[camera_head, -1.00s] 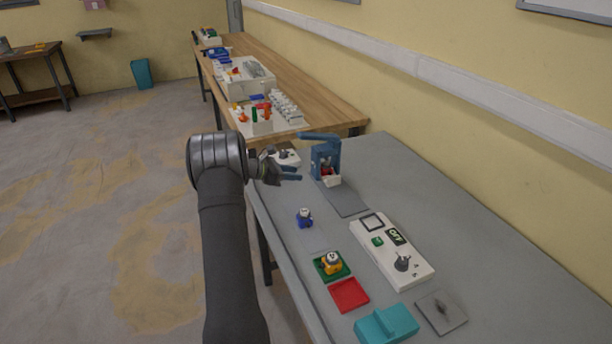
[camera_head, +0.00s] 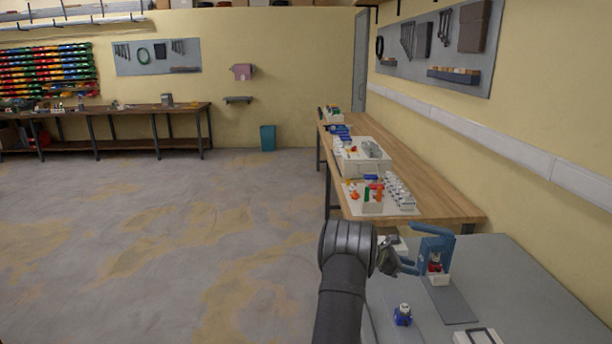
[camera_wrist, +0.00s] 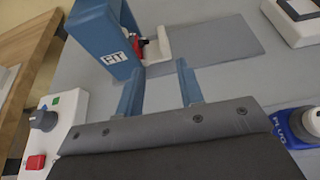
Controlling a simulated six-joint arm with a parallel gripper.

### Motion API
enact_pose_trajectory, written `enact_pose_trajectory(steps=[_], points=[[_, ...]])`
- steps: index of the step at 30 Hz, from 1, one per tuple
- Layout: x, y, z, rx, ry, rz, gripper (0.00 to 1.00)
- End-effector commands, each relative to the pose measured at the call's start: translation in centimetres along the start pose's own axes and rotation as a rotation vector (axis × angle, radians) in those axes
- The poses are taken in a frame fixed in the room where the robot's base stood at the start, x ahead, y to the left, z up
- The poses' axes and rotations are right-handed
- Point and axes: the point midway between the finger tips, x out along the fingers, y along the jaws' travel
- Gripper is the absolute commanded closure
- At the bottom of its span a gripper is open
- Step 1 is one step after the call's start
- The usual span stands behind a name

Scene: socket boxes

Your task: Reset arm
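My gripper (camera_head: 408,264) is at the left edge of the grey table, left of the blue press. In the wrist view its two blue fingers (camera_wrist: 158,80) stand apart with nothing between them, so it is open. The blue press (camera_head: 436,244) stands upright on the grey table (camera_head: 530,290); it also shows in the wrist view (camera_wrist: 100,40). A red and white piece (camera_head: 437,266) sits in the press, partly hidden in the wrist view. My arm comes up from the bottom of the head view.
A blue and white plug piece (camera_head: 402,316) stands near the table's front left. A white box (camera_head: 478,337) with a dark frame is cut off at the bottom. A control box (camera_wrist: 62,118) with knob and red button lies left in the wrist view. A wooden bench (camera_head: 440,205) stands behind.

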Motion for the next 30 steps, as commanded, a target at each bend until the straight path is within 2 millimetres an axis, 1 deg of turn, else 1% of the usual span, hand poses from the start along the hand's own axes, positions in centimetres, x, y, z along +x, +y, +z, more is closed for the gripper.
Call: enact_pose_trajectory(steps=[1,9,15,18,21,30], points=[[1.2,-0.1,0.0,0.0,0.0,-0.003,0.65],[6.6,-0.1,-0.1,0.0,0.0,-0.004,0.65],[9.7,-0.1,0.0,0.0,0.0,-0.002,0.65],[10.8,-0.1,0.0,0.0,0.0,-0.002,0.65],[11.3,-0.1,0.0,-0.001,0.0,-0.001,0.65],[11.3,-0.2,0.0,-0.001,-0.001,-0.001,0.65]])
